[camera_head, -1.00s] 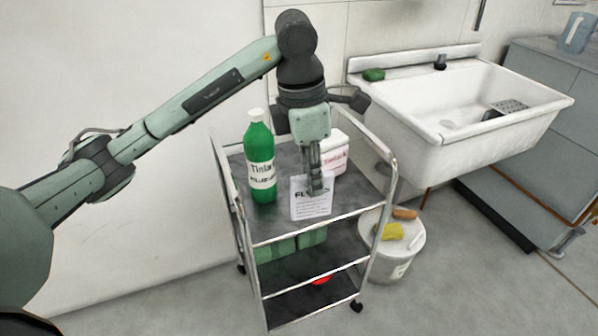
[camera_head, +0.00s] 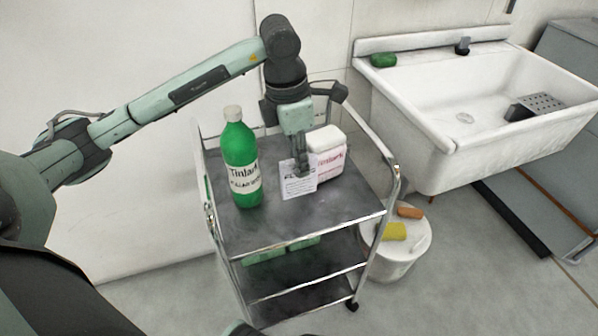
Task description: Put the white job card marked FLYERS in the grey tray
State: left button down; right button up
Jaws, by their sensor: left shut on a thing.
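The white job card (camera_head: 297,184) is upright over the top shelf of a metal trolley. Its printed heading is partly covered by my fingers. My left gripper (camera_head: 301,168) points down and is shut on the card's upper part. The card is between a green bottle and a white container; I cannot tell whether its lower edge touches the shelf. The grey tray is not recognisable in this view. My right gripper is not in view.
The green bottle (camera_head: 241,160) stands left of the card, the white container (camera_head: 328,152) close behind it on the right. The trolley (camera_head: 290,229) has bare room at the front of its top shelf. A white bucket (camera_head: 394,262) and a sink (camera_head: 445,150) are to the right.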

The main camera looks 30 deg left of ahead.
aim_at(303, 193)
pick_arm(q)
jog(key=shift+f, duration=1.95)
jog(key=c, duration=1.5)
grip_release()
jog(key=shift+c, duration=0.2)
